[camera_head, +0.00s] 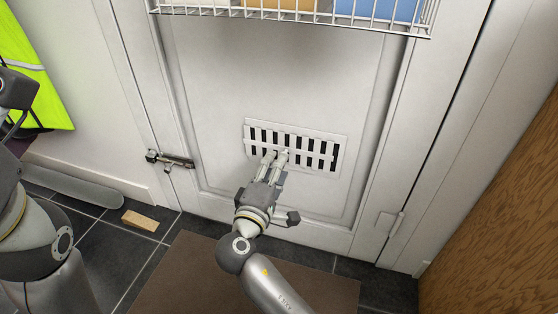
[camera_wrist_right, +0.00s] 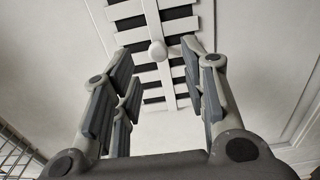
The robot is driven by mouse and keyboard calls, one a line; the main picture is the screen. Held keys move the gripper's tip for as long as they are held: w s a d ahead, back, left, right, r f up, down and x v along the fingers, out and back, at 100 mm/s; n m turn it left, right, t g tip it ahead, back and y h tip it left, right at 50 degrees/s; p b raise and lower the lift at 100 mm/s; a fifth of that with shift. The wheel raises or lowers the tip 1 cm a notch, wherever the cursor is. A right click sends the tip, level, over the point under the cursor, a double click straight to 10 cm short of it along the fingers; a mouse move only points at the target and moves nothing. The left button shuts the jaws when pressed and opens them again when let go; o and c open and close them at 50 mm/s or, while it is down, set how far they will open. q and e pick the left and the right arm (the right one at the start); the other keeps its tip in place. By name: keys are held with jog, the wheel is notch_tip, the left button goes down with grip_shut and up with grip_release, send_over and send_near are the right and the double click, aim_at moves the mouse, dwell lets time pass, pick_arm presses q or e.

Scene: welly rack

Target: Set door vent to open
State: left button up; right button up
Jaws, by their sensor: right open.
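The white door vent (camera_head: 334,153) is a slotted plate low on the white door, with dark gaps between its bars. In the right wrist view the vent (camera_wrist_right: 180,13) shows a small round pale knob (camera_wrist_right: 157,50) on its middle strip. My right gripper (camera_head: 275,157) is in front of the vent's lower left part, its fingers pointing at it. Its fingers are open in the right wrist view (camera_wrist_right: 160,80), one on each side of the knob, with no visible grip on it. In the head view the fingers hide part of the vent. My left arm shows at the left edge; its fingers do not show.
A metal bolt (camera_head: 170,160) sits at the door's left edge. A wire basket (camera_head: 290,14) hangs above the vent. A wooden wedge (camera_head: 140,220) and a brown mat (camera_head: 190,270) lie on the dark tiles. A brown wooden panel (camera_head: 500,210) stands at right.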

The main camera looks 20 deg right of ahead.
jog(key=v, duration=0.4)
jog(key=shift+w, duration=0.1)
dwell(0.3)
